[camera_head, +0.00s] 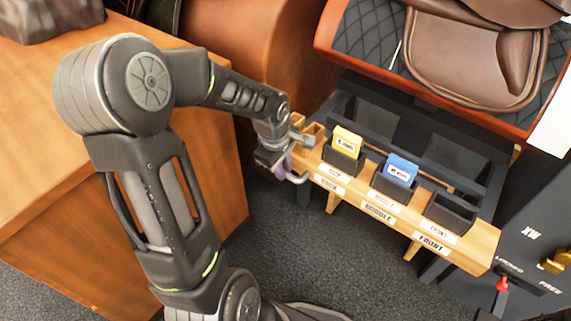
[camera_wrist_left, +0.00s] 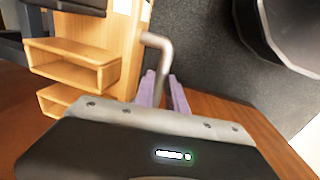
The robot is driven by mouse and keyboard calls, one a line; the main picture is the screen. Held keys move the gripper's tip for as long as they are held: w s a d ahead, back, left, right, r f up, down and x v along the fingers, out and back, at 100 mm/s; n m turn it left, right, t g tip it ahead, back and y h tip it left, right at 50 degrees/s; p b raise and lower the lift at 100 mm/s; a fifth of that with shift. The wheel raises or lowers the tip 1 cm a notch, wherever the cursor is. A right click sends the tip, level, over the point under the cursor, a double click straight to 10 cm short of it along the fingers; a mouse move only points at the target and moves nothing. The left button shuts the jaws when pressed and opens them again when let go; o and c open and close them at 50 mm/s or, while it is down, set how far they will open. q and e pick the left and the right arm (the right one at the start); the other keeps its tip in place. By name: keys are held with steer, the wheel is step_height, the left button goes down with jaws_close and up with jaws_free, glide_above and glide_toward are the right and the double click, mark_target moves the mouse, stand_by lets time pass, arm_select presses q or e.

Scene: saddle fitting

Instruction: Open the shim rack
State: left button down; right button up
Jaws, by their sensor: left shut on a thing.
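The shim rack (camera_head: 465,254) is a light wooden front with white labels and black bins on a dark frame. A yellow shim block (camera_head: 346,140) sits in the left bin and a blue one (camera_head: 401,168) in the middle bin. The right bin (camera_head: 450,212) looks empty. My left gripper (camera_head: 284,164) is at the rack's left end, its fingertips partly hidden by my wrist. In the wrist view its lilac fingers (camera_wrist_left: 165,92) are shut on a grey bent metal handle (camera_wrist_left: 158,42). My right gripper is not in view.
A dark panel (camera_head: 531,225) with LOCKED and FREE lettering and a red knob (camera_head: 502,284) stands to the right. A brown saddle (camera_head: 470,60) lies on a quilted pad behind the rack. A wooden bench (camera_head: 50,120) is at left. Grey floor (camera_head: 310,250) in front is clear.

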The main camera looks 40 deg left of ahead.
arm_select(q)
steer(key=c, duration=1.4)
jaws_free()
steer(key=shift+o, duration=0.2)
step_height(320, 180, up, 8)
steer(key=s+p, duration=0.1)
steer(key=p, duration=0.1)
steer(key=shift+s+f+p, duration=0.15)
steer(key=shift+p, duration=0.25)
